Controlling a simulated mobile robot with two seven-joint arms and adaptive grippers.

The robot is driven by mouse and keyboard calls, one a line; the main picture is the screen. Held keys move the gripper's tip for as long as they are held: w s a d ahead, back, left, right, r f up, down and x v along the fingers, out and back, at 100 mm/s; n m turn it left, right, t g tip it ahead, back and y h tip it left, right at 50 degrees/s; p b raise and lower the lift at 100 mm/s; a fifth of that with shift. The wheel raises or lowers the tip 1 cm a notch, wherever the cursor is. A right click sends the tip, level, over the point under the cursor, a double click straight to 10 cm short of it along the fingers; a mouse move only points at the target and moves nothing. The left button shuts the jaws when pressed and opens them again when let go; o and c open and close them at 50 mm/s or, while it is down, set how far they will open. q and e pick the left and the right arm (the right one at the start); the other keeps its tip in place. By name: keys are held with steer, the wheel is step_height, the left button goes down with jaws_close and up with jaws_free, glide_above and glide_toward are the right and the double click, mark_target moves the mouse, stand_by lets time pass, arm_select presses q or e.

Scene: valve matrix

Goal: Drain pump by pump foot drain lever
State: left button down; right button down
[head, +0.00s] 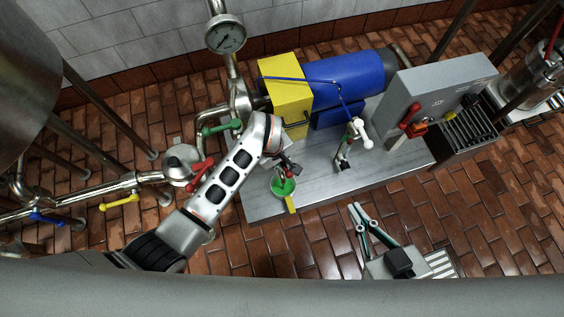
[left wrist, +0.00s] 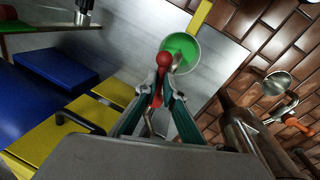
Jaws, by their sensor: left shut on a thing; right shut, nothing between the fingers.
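The pump shows in the head view as a yellow block (head: 286,92) joined to a blue motor (head: 345,82) on a grey metal base. My left gripper (head: 286,166) is at the pump's foot, above the base's front edge. In the left wrist view, its fingers (left wrist: 162,88) are closed around a red lever with a ball end (left wrist: 164,59), the drain lever by its place. A green round cup (left wrist: 181,50) lies just past the lever; it also shows in the head view (head: 283,186). My right gripper (head: 358,212) is shut and empty in front of the base.
Steel pipes with green (head: 221,127), red (head: 199,174), yellow (head: 119,202) and blue (head: 47,219) valve handles stand left. A pressure gauge (head: 225,34) is above. A grey control box (head: 436,88) with a red handle stands right.

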arm_select(q)
steer(key=shift+s+f, duration=0.15)
steer(key=c, duration=2.1)
jaws_free()
steer(key=shift+c, duration=0.2)
steer(key=shift+r, duration=0.35)
step_height(320, 180, up, 11)
steer(key=s+a, duration=0.1)
steer(key=a, duration=0.1)
steer(key=shift+r, duration=0.1)
